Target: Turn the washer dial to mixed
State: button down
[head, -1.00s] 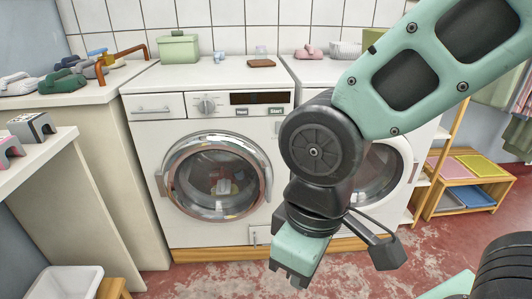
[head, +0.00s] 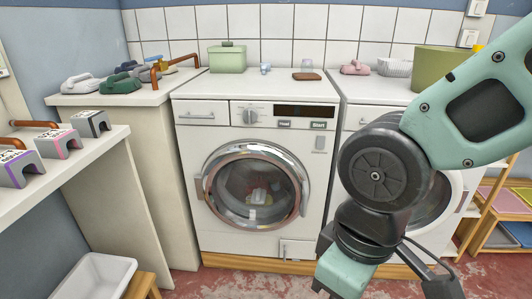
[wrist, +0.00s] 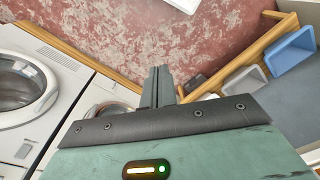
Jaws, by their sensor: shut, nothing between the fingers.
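The washer (head: 187,160) stands in the middle of the head view, a white front-loader with a shut round glass door (head: 253,187). Its dial (head: 250,116) is a round silver knob on the upper panel, left of the dark display. Marks around the dial are too small to read. My gripper (wrist: 160,72) is shut and empty in the wrist view, pointing down over the red floor. In the head view it hangs low in front of the machines, right of the washer door and well below the dial, its tips cut off by the lower edge.
A second white machine (head: 375,95) stands right of the washer, partly behind my arm. A green box (head: 228,60) and a brown block (head: 307,76) sit on top. A counter (head: 130,97) with several irons and a shelf (head: 98,143) flank the left. A white basin (head: 92,279) is lower left.

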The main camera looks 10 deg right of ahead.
aim_at(250, 115)
jog(key=i+l, duration=0.15)
jog(key=l, duration=0.2)
jog(key=i+l+u, duration=0.1)
jog(key=l, duration=0.3)
jog(key=i+l, duration=0.2)
jog(key=l, duration=0.15)
jog(key=u, duration=0.05)
